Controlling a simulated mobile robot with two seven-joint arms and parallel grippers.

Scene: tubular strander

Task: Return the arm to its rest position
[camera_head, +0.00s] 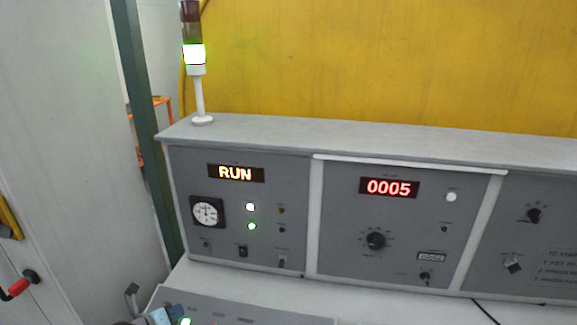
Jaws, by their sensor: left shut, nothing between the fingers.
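A grey control console (240,215) stands ahead against a yellow wall. Its left display (236,173) reads RUN and its middle display (388,187) reads 0005. My left gripper (163,315) shows only in part at the bottom edge, left of centre, as small bluish and grey pieces. It is shut and empty, in front of the lower sloping panel (250,312) with a lit green button (185,321). The rest of my left arm is out of the picture. My right gripper is not in view.
A signal tower (195,55) with its pale green section lit stands on the console's left end. A dark green post (150,130) rises left of it. A grey cabinet door (60,150) with a red handle (18,287) is at the far left. The pale worktop (400,305) looks mostly clear.

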